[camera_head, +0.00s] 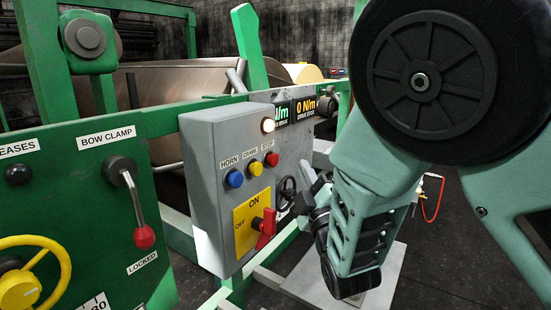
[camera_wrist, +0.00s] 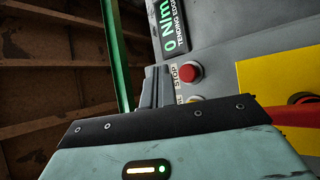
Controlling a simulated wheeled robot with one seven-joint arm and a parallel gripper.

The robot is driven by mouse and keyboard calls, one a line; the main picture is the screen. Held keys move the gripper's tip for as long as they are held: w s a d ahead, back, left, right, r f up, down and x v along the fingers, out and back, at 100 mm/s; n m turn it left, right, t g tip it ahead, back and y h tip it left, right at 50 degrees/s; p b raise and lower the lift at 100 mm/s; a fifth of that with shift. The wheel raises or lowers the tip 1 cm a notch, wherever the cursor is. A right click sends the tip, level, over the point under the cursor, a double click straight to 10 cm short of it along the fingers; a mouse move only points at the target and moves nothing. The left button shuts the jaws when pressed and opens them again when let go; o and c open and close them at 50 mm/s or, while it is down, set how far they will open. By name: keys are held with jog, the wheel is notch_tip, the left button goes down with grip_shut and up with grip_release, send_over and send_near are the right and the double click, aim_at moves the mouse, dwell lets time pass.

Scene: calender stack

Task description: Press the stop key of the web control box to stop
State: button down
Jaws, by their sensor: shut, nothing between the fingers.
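The web control box (camera_head: 215,150) is a grey cabinet on the green frame. Its red stop key (camera_head: 272,159) sits right of the yellow crawl key (camera_head: 256,168) and the blue horn key (camera_head: 235,178). In the wrist view the red stop key (camera_wrist: 191,74) sticks out beside its STOP label, and the yellow key is mostly hidden. My gripper (camera_head: 305,172) is shut and empty, to the right of the keys in the head view. In the wrist view its fingertips (camera_wrist: 156,72) appear just left of the STOP label. I cannot tell whether they touch the box.
A lit lamp (camera_head: 268,125) sits above the keys. Below them is a red rotary switch (camera_head: 266,229) on a yellow ON/OFF plate (camera_head: 243,222). A black handwheel (camera_head: 286,194) is close to my gripper. A red-knobbed clamp lever (camera_head: 144,236) and yellow handwheel (camera_head: 35,275) stand at left.

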jog(key=shift+w+a, duration=0.6)
jog(key=shift+a, duration=0.25)
jog(key=shift+w+a, duration=0.55)
jog(key=shift+a, duration=0.25)
jog(key=shift+w+a, duration=0.1)
jog(key=shift+a, duration=0.05)
dwell(0.8)
jog(key=shift+w+a, duration=0.1)
jog(key=shift+a, duration=0.1)
jog(key=shift+w+a+b, duration=0.3)
jog(key=shift+a+b, duration=0.05)
jog(key=shift+a, duration=0.1)
dwell(0.8)
jog(key=shift+d, duration=0.1)
jog(key=shift+s+d, duration=0.55)
jog(key=shift+d, duration=0.15)
jog(key=s+d, duration=0.1)
jog(key=d+b, duration=0.1)
jog(key=s+d, duration=0.1)
jog(key=d, duration=0.1)
jog(key=shift+s+d, duration=0.1)
jog(key=shift+s, duration=0.25)
dwell(0.3)
